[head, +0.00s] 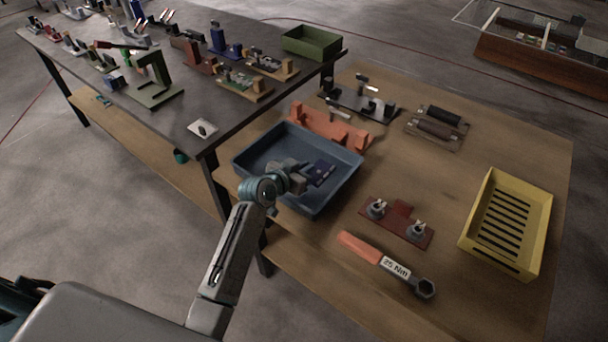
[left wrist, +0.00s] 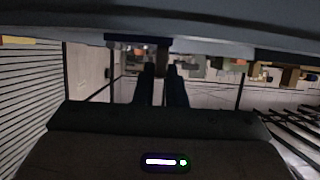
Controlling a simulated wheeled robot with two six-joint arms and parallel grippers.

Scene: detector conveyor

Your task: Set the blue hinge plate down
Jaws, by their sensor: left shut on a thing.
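The blue hinge plate (head: 320,172) is a small dark-blue piece over the floor of a blue-grey tray (head: 250,160). My left gripper (head: 302,180) reaches in from the left over the tray's front and is shut on the plate's near edge. In the left wrist view the fingers (left wrist: 160,85) are close together, and a dark-blue strip of the plate (left wrist: 138,40) shows at their tips. Whether the plate touches the tray floor, I cannot tell. My right gripper is not in view.
An orange fixture (head: 330,125) stands just behind the tray. A red-brown plate with two knobs (head: 402,215), a torque wrench (head: 385,263) and a yellow slotted crate (head: 545,215) lie to the right. A dark table (head: 205,140) with several fixtures adjoins at left.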

